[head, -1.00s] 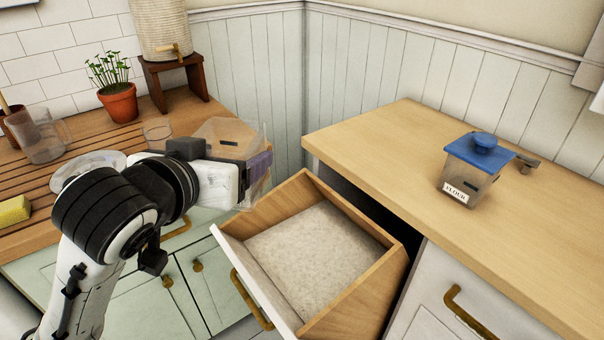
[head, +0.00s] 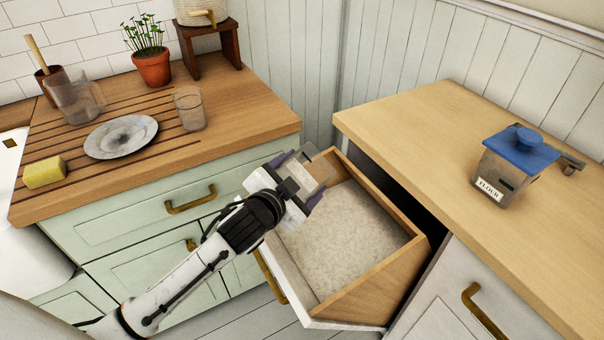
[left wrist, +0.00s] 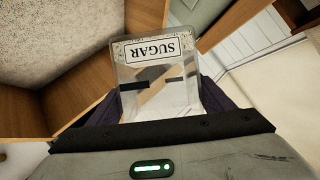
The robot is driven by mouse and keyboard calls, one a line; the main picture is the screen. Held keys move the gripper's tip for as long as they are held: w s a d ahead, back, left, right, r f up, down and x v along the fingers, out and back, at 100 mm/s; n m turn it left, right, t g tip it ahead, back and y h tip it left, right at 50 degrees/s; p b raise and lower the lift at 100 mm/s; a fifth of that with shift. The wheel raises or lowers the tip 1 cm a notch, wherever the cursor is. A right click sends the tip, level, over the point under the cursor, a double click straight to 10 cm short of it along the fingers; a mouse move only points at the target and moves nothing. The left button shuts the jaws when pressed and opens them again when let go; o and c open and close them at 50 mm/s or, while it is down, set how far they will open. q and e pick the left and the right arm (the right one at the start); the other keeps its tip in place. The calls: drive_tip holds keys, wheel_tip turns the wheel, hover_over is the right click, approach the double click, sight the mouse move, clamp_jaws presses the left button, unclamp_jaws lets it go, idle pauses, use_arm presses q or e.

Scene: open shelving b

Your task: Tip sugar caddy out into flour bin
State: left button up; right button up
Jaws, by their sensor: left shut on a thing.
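The flour bin (head: 372,285) is a pulled-out wooden drawer with a pale front, holding a broad bed of pale grainy stuff. In the left wrist view, the caddy (left wrist: 157,75) is a clear box whose SUGAR label reads upside down. Pale specks show near its label end. The bin's wooden wall (left wrist: 75,98) shows beside it. The gripper hides much of the caddy in the head view, so its exact tilt and fill are unclear. My right gripper is not in view.
A blue-lidded canister (head: 508,168) labelled FLOUR stands on the right counter (head: 430,120). On the left counter are a plate (head: 121,136), a glass (head: 189,108), a jug (head: 77,98), a sponge (head: 45,172) and a potted plant (head: 152,68).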

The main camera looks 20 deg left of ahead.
use_arm(q)
wheel_tip(320, 180, down, 2)
drive_tip(key=m+t+y+b, duration=0.1)
drive_tip(key=m+b, duration=0.1)
drive_tip(key=b, duration=0.3)
drive_tip(key=shift+m, duration=0.3)
drive_tip(key=shift+f+m+y+b, duration=0.1)
drive_tip(key=shift+m+y+b, duration=0.2)
drive_tip(key=shift+b, duration=0.3)
drive_tip(key=shift+d+f+m+t+y+b, duration=0.15)
drive_tip(key=shift+f+m+t+y+b, duration=0.15)
drive_tip(key=shift+m+t+b, duration=0.25)
drive_tip(key=shift+r, duration=0.1)
drive_tip(key=shift+r+m, duration=0.2)
drive_tip(key=shift+m, duration=0.25)
drive_tip(key=shift+d+r, duration=0.1)
drive_tip(key=shift+s+r+m, duration=0.1)
drive_tip(key=shift+m, duration=0.3)
